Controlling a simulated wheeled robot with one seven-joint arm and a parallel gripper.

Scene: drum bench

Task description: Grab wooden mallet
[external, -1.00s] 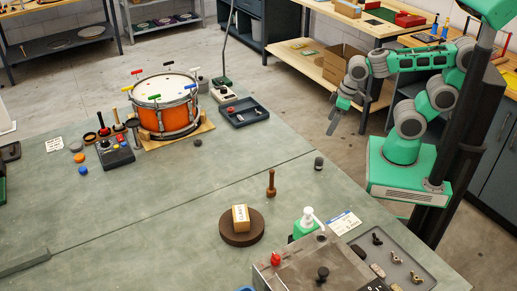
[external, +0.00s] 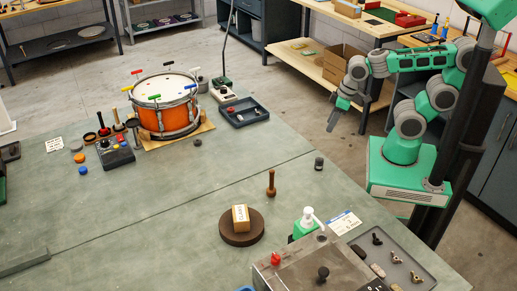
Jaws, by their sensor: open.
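A small brown wooden mallet (external: 271,183) stands upright on the green bench top, right of the middle, behind the round dark brown disc. My gripper (external: 332,122) hangs at the end of my green and grey arm, beyond the far right edge of the bench. It is open, empty and well apart from the mallet, up and to the right of it in the picture. Its fingers are small here and point downward.
An orange drum (external: 166,117) stands on a wooden board at the back. The brown disc (external: 225,238) carries a labelled block (external: 240,217). A pump bottle (external: 307,220), a metal box (external: 315,262) and a grey tray (external: 417,272) crowd the front right.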

